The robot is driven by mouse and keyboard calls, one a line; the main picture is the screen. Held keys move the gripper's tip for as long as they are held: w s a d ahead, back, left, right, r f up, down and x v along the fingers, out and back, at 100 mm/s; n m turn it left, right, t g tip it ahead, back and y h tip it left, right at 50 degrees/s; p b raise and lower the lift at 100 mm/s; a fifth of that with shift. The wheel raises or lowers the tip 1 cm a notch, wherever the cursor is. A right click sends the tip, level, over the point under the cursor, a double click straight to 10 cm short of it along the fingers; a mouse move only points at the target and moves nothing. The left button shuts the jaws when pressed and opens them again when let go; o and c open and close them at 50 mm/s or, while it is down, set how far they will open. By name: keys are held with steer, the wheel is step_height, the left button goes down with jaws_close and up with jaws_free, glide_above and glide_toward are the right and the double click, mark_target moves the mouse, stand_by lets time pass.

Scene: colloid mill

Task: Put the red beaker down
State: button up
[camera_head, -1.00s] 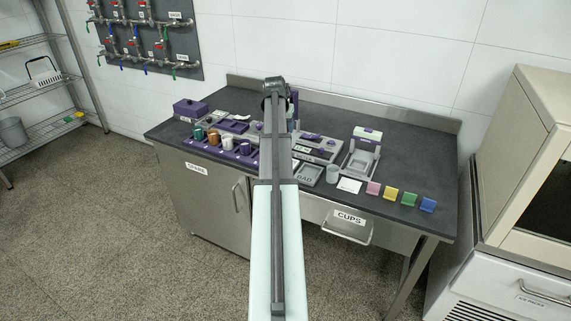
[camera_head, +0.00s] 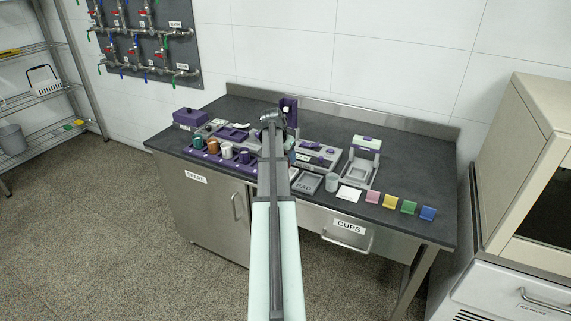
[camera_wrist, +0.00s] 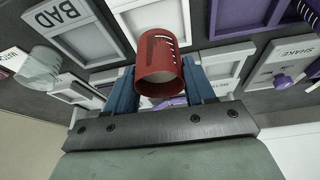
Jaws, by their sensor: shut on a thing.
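The red beaker (camera_wrist: 161,66) is held between the two blue fingers of my gripper (camera_wrist: 160,84) in the wrist view. Its open rim faces the camera, and it shows dark and white markings on its side. The beaker appears above a pale framed tray (camera_wrist: 150,18) on the bench; I cannot tell whether it touches anything. In the head view my own arm hides the beaker and most of the gripper.
A tray marked BAD (camera_head: 307,183) lies on the dark bench (camera_head: 415,165), beside a grey cup (camera_head: 332,182). A purple rack (camera_head: 225,160) with several cups stands left. Coloured cards (camera_head: 390,201) line the front right. The back right of the bench is clear.

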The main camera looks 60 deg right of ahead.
steer(key=shift+f, duration=1.8)
steer(key=shift+f, duration=0.15)
steer(key=o, duration=1.1)
steer(key=shift+o, duration=0.2)
steer(key=v, duration=1.2)
steer(key=shift+r, duration=0.25)
